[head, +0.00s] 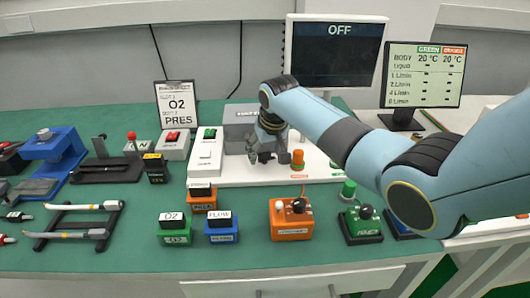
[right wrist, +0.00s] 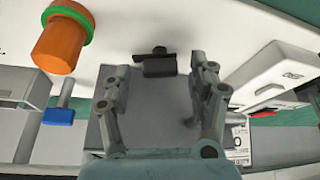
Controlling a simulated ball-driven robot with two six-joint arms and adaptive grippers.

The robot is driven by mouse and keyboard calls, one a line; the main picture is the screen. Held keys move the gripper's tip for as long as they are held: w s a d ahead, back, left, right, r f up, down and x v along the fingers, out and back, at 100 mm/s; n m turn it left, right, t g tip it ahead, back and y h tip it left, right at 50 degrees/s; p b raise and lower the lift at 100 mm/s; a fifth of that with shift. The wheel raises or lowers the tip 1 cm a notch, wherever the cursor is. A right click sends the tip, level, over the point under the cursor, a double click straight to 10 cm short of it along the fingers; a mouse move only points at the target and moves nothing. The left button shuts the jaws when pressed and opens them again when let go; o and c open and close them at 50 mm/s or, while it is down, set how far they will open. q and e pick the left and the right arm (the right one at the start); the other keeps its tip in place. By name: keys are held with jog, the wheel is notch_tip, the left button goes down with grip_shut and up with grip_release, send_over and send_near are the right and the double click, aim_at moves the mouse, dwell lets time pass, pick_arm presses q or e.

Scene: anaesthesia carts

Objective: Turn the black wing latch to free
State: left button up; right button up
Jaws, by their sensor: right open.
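The black wing latch (right wrist: 159,65) shows in the right wrist view as a small dark block with a knob, on the front of a grey housing (right wrist: 160,112). My right gripper (right wrist: 158,84) is open, with one finger on either side of the latch's line. The latch lies just past the fingertips, and I see no clear contact. In the head view my right gripper (head: 266,150) hangs in front of the grey box (head: 238,114) on the white unit and hides the latch there. My left gripper is out of view.
An orange knob with a green ring (right wrist: 62,42) stands close by in the right wrist view; orange knobs (head: 298,160) show right of the gripper in the head view. A white switch box (head: 207,150) is at left. Orange (head: 291,218) and green (head: 361,224) boxes stand in front.

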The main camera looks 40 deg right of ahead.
jog(key=shift+w+f, duration=0.1)
jog(key=shift+f, duration=0.1)
jog(key=shift+c, duration=2.6)
jog(key=c, duration=0.6)
jog(key=shift+a+r+m+h+p, duration=0.1)
jog(key=shift+r+m+h+p, duration=0.2)
jog(key=shift+m+p, duration=0.7)
jog(key=shift+c, duration=0.2)
jog(key=shift+f+m+g+h+p, duration=0.25)
jog(key=shift+m+g+h+p, duration=0.1)
jog(key=shift+m, duration=0.35)
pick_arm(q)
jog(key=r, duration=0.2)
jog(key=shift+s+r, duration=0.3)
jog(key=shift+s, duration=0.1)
